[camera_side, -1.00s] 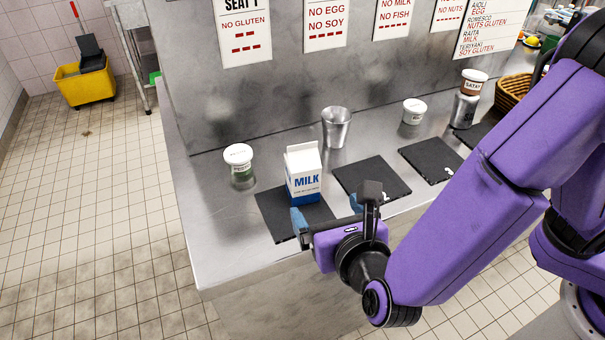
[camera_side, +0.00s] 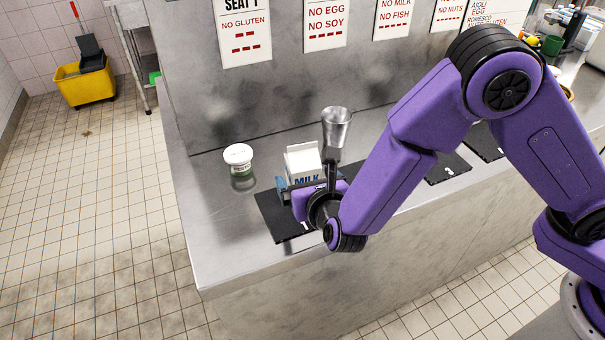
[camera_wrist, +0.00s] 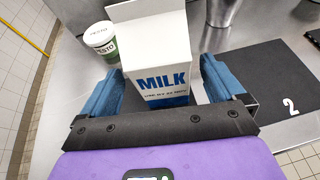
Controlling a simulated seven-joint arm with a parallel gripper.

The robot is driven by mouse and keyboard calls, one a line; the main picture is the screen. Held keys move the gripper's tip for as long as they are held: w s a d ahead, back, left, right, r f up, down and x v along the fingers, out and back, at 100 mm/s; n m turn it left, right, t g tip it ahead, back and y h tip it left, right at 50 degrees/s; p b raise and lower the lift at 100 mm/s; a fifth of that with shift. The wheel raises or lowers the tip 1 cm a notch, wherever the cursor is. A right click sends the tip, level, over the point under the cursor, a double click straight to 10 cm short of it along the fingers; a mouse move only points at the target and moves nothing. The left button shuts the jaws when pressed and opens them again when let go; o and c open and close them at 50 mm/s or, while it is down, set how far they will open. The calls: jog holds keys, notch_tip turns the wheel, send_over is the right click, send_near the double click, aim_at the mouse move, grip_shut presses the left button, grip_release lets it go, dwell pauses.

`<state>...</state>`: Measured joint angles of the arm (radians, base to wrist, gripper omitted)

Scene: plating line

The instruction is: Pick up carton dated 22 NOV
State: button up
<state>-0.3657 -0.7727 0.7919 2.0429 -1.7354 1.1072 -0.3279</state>
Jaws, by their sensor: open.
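The white milk carton (camera_side: 302,162) with a blue band stands upright on the leftmost black slate (camera_side: 273,216). In the wrist view the carton (camera_wrist: 155,55) shows the word MILK; a smaller line below it is too small to read, and I see no legible date. My gripper (camera_side: 300,184) is at the carton's front side. In the wrist view its blue fingers (camera_wrist: 158,88) are open, one on each side of the carton's lower part, with small gaps visible. The gripper hides the carton's lower front in the side view.
A white-lidded pesto jar (camera_side: 239,158) stands left of the carton; a metal cup (camera_side: 336,127) stands behind it to the right. Slate 2 (camera_wrist: 262,80) lies to the right. Allergy signs (camera_side: 326,22) hang on the wall behind. The counter's left end is clear.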

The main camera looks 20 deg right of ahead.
jog(key=shift+x, duration=1.9)
jog(key=shift+d+r, duration=0.1)
jog(key=c, duration=1.2)
jog(key=shift+c, duration=1.4)
jog(key=shift+r, duration=0.1)
